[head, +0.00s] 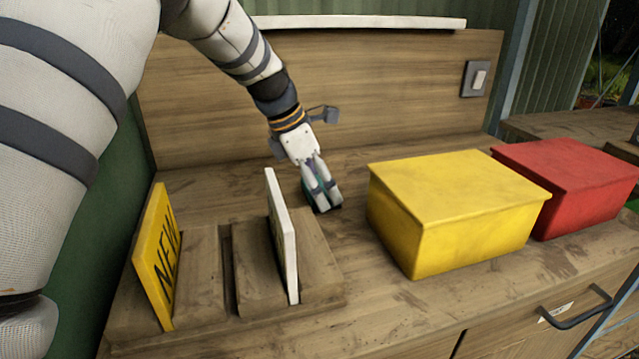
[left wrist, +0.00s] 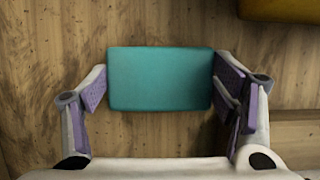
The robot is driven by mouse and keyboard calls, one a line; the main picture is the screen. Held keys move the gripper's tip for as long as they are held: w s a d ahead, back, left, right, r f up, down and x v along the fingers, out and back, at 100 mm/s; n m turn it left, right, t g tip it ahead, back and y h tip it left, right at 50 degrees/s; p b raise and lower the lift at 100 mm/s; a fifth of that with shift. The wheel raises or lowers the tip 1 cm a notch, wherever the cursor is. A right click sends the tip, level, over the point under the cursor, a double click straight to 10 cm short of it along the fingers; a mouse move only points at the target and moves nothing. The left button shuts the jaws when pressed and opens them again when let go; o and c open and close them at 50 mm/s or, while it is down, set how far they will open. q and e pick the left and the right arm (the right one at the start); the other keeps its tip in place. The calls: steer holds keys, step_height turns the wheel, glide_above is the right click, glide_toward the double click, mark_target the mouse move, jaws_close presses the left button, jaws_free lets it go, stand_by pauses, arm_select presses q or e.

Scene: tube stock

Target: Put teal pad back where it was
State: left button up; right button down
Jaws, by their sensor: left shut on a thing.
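The teal pad (left wrist: 160,79) is a flat rectangle with rounded corners, held between the two fingers of my left gripper (head: 322,192) in the left wrist view. One finger touches each short side of it. In the head view, the gripper points down over the wooden bench behind the wooden blocks and left of the yellow box. There the fingers hide most of the pad. Whether the pad touches the bench or hangs just above it, I cannot tell. My right gripper is in neither view.
A yellow sign reading NEW (head: 157,257) and a white panel (head: 281,234) stand upright at low wooden blocks (head: 188,262) at front left. A lidded yellow box (head: 455,205) and a red box (head: 575,185) stand on the right. A wooden backboard (head: 390,95) rises behind.

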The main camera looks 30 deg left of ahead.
arm_select(q)
steer(key=shift+f, duration=0.1)
steer(key=o, duration=1.2)
steer(key=shift+r, duration=0.2)
steer(key=p+v, duration=0.1)
steer(key=v, duration=1.1)
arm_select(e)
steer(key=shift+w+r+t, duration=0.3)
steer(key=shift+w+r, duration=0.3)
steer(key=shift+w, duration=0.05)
arm_select(q)
steer(key=shift+w+f, duration=0.1)
